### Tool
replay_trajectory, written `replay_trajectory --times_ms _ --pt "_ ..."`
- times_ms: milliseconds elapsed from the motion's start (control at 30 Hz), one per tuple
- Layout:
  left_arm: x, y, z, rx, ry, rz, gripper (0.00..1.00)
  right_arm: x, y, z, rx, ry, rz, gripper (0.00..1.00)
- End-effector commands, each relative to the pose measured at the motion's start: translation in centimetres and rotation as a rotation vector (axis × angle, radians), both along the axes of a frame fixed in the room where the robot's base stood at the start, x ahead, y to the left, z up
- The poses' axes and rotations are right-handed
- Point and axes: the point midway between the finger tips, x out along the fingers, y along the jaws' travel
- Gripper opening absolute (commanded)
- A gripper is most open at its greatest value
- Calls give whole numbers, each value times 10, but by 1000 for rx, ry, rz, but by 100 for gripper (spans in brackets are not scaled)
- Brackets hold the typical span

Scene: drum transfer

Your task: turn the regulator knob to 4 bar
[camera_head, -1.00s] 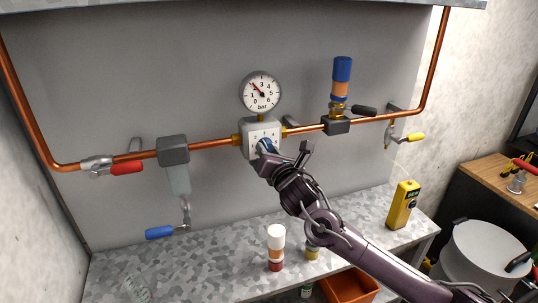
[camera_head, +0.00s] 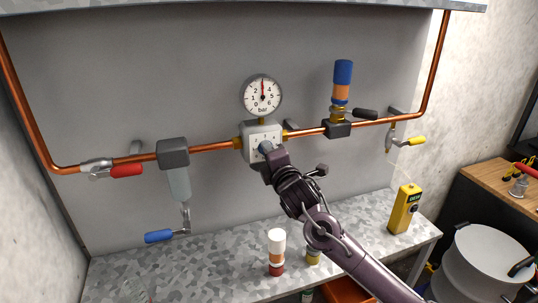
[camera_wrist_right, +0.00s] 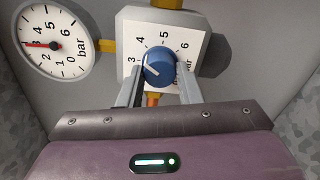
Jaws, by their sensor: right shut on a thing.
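The regulator (camera_head: 254,128) is a pale block on the copper pipe, with a numbered dial plate. The knob is mostly hidden in the head view. My right gripper (camera_wrist_right: 161,83) is shut on the knob, one finger on each side; it also shows in the head view (camera_head: 267,154). The round gauge (camera_head: 262,98) above reads about 3 bar; its red needle also shows in the right wrist view (camera_wrist_right: 50,44). My left gripper is not in view.
Pipe valves have a red handle (camera_head: 126,170), a blue handle (camera_head: 159,236) and a yellow handle (camera_head: 416,141). A blue-orange cylinder (camera_head: 342,85) stands on the pipe. The bench holds a white-orange bottle (camera_head: 276,250) and a yellow meter (camera_head: 404,209).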

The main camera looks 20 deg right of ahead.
Motion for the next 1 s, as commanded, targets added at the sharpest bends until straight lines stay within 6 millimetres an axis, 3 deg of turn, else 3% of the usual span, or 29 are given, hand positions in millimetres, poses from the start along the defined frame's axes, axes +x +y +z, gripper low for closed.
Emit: replay_trajectory --times_ms 400,967,1000 --pt "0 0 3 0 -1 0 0 0 0 -2 196 12 -1 9" --pt "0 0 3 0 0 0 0 0 0 -3 224 14 -1 9" --pt "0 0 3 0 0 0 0 0 0 -3 224 14 -1 34"
